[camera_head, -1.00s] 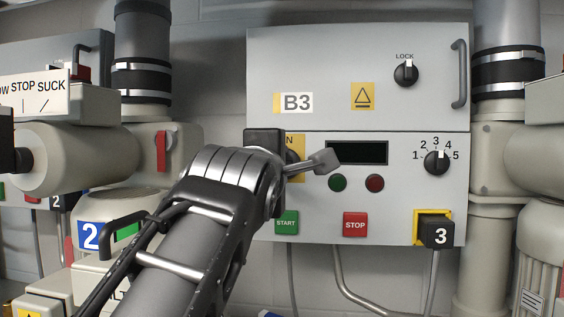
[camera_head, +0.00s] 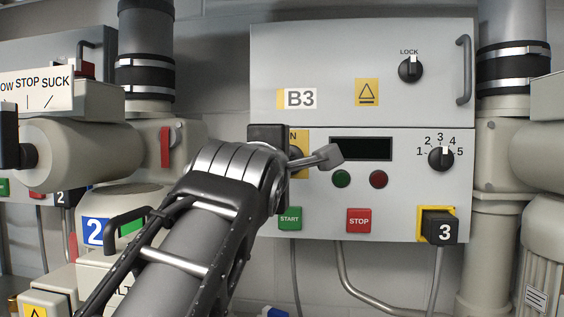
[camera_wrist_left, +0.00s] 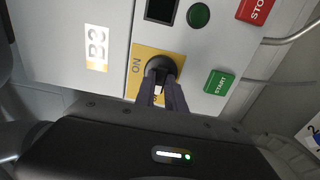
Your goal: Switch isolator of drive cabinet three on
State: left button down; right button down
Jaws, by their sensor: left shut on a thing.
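The drive cabinet (camera_head: 350,45) is grey and carries the label B3. Its isolator is a black rotary knob (camera_wrist_left: 161,66) on a yellow plate (camera_wrist_left: 146,57) marked ON, seen in the left wrist view. My left gripper (camera_wrist_left: 162,88) is shut on this knob, with a finger on each side. In the head view my left gripper (camera_head: 290,162) is at the left of the lower panel, and its wrist hides most of the knob and plate. The lower wording on the plate is hidden by the fingers. My right gripper is not in view.
Near the isolator are the green START button (camera_head: 290,218), red STOP button (camera_head: 359,220), a dark display (camera_head: 361,148) and a selector (camera_head: 441,158). A black block marked 3 (camera_head: 444,231) sits lower right. Pipework flanks the cabinet.

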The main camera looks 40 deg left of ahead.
pick_arm(q)
jog(key=shift+m, duration=0.5)
jog(key=m+b, duration=0.1)
jog(key=m, duration=0.7)
jog(key=m+b, duration=0.1)
jog(key=m, duration=0.8)
jog(key=shift+w+d+r, duration=0.15)
jog(key=shift+d+r, duration=0.05)
jog(key=c, duration=1.4)
grip_release()
